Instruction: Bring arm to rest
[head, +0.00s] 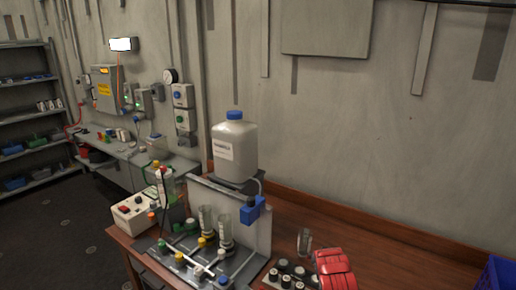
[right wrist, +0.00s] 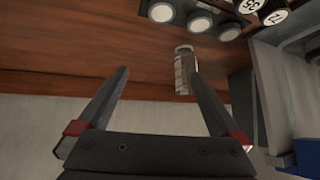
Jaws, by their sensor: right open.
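My right gripper (right wrist: 157,68) shows in the right wrist view, its two dark fingers spread wide with nothing between them. A small clear glass vial (right wrist: 184,68) stands beyond the right-hand fingertip, which partly overlaps it in the picture; I cannot tell whether they touch. The same vial (head: 304,240) shows in the head view near the wall side of the wooden table. A red ridged shape (head: 335,270) is at the lower edge of the head view; I cannot tell whether it is part of my arm. My left gripper is not in view.
The wooden table (head: 388,262) carries a rack of numbered round caps (right wrist: 200,24), also seen in the head view (head: 287,273). Left of it stand a grey panel with a white jug (head: 234,150), a blue fitting (head: 252,210) and valve piping. A blue bin (head: 497,273) is at right.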

